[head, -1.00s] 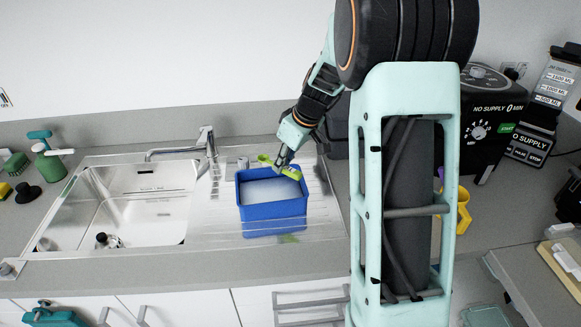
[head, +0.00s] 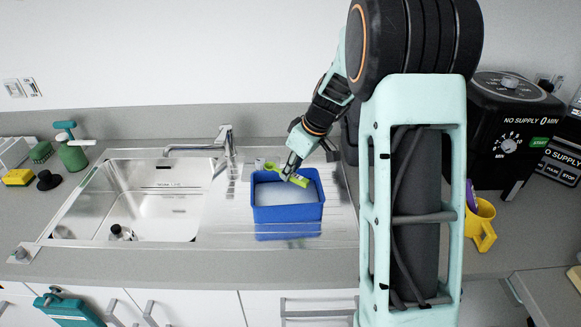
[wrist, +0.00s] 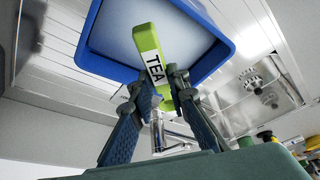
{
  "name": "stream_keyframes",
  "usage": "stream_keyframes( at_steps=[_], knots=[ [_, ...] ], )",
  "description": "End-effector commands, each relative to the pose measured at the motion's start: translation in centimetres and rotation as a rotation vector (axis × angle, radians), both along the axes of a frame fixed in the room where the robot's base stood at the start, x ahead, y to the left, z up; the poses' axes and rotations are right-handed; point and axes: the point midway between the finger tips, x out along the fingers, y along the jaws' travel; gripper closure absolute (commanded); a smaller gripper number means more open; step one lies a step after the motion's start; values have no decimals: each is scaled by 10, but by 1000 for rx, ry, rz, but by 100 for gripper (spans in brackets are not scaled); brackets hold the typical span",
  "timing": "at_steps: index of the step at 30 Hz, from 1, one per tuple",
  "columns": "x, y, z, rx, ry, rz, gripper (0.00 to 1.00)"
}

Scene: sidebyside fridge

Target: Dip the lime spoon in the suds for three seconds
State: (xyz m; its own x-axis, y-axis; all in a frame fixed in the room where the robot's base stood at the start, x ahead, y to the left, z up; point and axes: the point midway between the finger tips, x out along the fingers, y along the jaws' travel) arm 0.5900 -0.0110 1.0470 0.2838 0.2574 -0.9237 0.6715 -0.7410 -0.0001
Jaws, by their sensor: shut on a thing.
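A blue tub (head: 288,214) holding pale suds (head: 287,195) stands on the steel drainboard right of the sink. My gripper (head: 287,174) is shut on the lime spoon (head: 301,181) over the tub's back part in the head view. Lime parts show on both sides of the fingers. In the wrist view, my gripper (wrist: 165,88) grips the lime spoon (wrist: 147,42), whose flat end with a white "TEA" label lies across the view of the suds (wrist: 118,30). I cannot tell whether any part touches the suds.
A faucet (head: 228,150) rises left behind the tub, beside the sink basin (head: 140,200). A green spray bottle (head: 72,155) and a yellow sponge (head: 18,177) sit at the far left. A yellow mug (head: 481,225) and a black appliance (head: 508,135) stand right of my arm.

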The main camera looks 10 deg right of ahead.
Motion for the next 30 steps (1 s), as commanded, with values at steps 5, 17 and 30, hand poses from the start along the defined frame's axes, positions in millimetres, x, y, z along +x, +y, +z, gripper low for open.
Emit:
stream_keyframes(
  at_steps=[5, 17, 30],
  knots=[
    [0, 0, -18, -1, 1, 0, 100],
    [0, 0, -51, -1, 0, 0, 100],
    [0, 0, -85, 0, 0, -1, 100]
  ],
)
